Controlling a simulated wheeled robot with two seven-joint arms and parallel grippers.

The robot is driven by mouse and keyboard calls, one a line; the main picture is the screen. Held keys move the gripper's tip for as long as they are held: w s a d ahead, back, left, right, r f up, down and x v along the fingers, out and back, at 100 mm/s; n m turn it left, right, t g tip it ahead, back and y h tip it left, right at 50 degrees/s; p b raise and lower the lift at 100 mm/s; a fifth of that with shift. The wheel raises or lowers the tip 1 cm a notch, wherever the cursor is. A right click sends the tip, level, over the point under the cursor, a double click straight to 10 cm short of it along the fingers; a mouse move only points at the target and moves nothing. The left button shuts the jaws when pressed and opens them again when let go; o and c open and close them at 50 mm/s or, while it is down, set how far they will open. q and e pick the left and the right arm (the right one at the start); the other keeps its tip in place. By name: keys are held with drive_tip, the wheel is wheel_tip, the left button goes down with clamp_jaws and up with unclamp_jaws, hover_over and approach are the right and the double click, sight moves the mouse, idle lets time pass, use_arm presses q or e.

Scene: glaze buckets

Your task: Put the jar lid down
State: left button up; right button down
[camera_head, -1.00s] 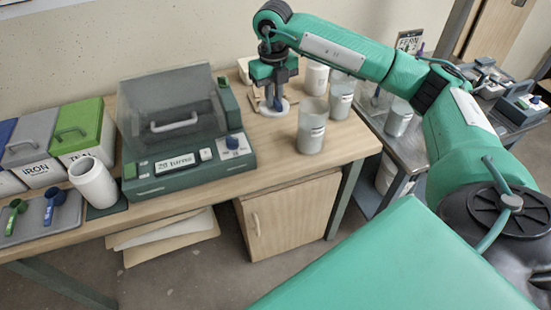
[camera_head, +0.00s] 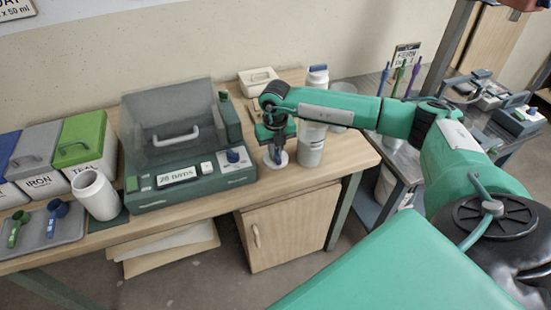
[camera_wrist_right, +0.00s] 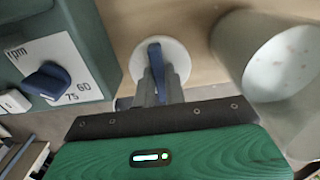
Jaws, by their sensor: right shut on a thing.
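The jar lid is a white disc (camera_wrist_right: 172,58) with an upright blue handle (camera_wrist_right: 155,58). My right gripper (camera_head: 277,155) is shut on the handle. In the head view the lid (camera_head: 283,159) is low over the bench, near its front edge. I cannot tell whether it touches the wood. A pale labelled jar (camera_head: 311,150) stands close to its right; the wrist view shows this jar's open mouth (camera_wrist_right: 284,65). My left gripper is not in view.
A dark green machine (camera_head: 190,185) with a dial stands just left of the lid. Behind my arm are a blue-topped bottle (camera_head: 318,78) and a white box (camera_head: 258,80). A white cylinder (camera_head: 97,195) and lidded bins stand at the left. Little bench is free around the lid.

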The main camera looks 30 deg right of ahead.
sight(276, 160)
wheel_tip(276, 160, down, 4)
drive_tip(key=shift+f, duration=0.25)
drive_tip(key=c, duration=1.5)
unclamp_jaws()
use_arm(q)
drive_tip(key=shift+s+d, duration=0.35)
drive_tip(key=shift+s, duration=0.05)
use_arm(e)
drive_tip(key=shift+o, duration=0.2)
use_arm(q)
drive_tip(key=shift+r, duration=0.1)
